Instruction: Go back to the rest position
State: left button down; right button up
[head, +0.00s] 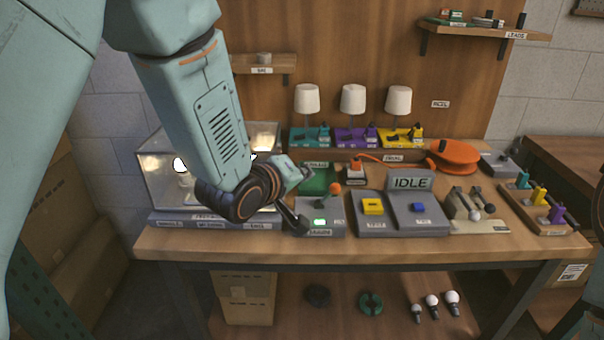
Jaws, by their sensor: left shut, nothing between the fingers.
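My left arm comes down from the upper left. The arm hides part of a glass-sided case (160,185) with glowing lights inside. My right gripper is not in view.
A grey console (411,182) reading IDLE, with yellow and blue blocks, stands right of the switch box. Behind are three lamps (353,100) and an orange disc (453,157). Bulbs (432,306) lie below the bench. A shelf (475,29) juts out at upper right.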

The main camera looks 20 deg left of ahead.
pick_arm(q)
jog(key=s+a+f+m+g+y+b, duration=0.1)
jog(key=s+a+f+m+g, duration=0.2)
jog(key=s+f, duration=0.65)
jog(key=s+a+f+m+g+y+b, duration=0.1)
jog(key=s+f+m+g+b, duration=0.2)
jog(key=s+f, duration=0.65)
jog(key=s+a+f+m+g+b, duration=0.1)
jog(key=s+f+g, duration=0.6)
jog(key=s+f, duration=1)
jog(key=s+b, duration=0.1)
jog(key=s, duration=0.2)
jog(key=shift+s+a+m+y, duration=0.3)
jog(key=shift+s+a+m, duration=0.05)
jog(key=shift+m, duration=0.05)
